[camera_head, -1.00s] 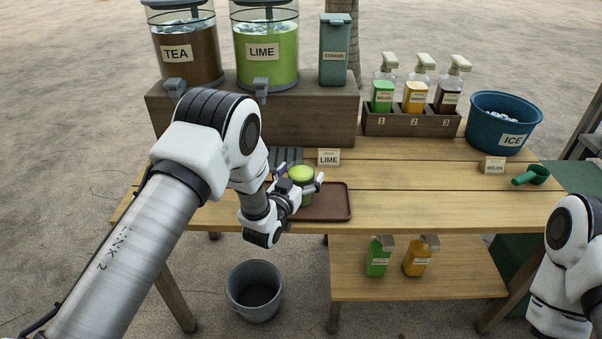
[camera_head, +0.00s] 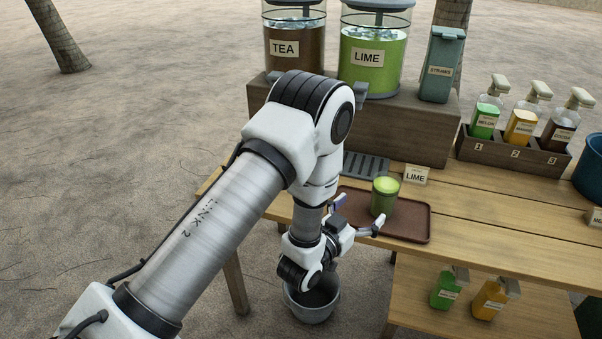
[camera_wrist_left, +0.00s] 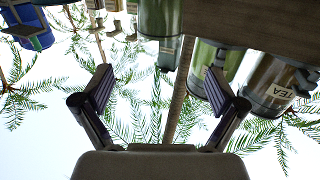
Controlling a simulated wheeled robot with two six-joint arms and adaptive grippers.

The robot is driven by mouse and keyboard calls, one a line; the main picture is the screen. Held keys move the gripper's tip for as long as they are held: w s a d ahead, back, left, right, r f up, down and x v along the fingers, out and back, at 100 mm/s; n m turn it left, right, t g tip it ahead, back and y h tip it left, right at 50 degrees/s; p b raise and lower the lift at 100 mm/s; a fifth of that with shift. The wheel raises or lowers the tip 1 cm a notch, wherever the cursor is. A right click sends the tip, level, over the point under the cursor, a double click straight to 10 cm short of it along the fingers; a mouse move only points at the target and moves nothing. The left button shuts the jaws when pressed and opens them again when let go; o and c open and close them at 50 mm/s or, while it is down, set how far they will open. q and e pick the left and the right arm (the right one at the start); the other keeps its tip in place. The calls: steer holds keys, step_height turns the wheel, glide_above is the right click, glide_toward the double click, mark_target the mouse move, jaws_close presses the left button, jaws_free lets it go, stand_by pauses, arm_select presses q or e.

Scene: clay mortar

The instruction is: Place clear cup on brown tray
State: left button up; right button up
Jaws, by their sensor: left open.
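The clear cup (camera_head: 385,198), filled with a green drink, stands upright on the brown tray (camera_head: 415,228) in the head view. My left gripper (camera_head: 359,213) is open just left of and in front of the cup, at the tray's left end. Its two fingers are spread apart and hold nothing. In the left wrist view my gripper (camera_wrist_left: 160,85) also shows open, with empty space between its fingers. My right gripper is not in view.
A LIME card (camera_head: 416,174) and a dark drip grate (camera_head: 366,166) lie behind the tray. The TEA (camera_head: 295,45) and LIME (camera_head: 372,60) dispensers stand on a wooden riser. A grey bucket (camera_head: 312,302) stands below.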

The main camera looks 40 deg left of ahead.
arm_select(q)
steer(key=s+a+f+g+y, duration=0.1)
steer(key=s+f+g, duration=0.6)
steer(key=f, duration=0.6)
steer(key=s+f+g, duration=0.3)
steer(key=s+f, duration=0.1)
steer(key=s, duration=0.5)
steer(key=s+a+f+n+g, duration=0.1)
steer(key=s+f+g, duration=0.3)
steer(key=s, duration=0.5)
steer(key=s+a+f+g+y, duration=0.1)
steer(key=s+f+g, duration=0.2)
steer(key=s, duration=0.5)
steer(key=shift+s+f+n+g, duration=0.4)
steer(key=shift+g, duration=0.1)
steer(key=shift+w, duration=0.1)
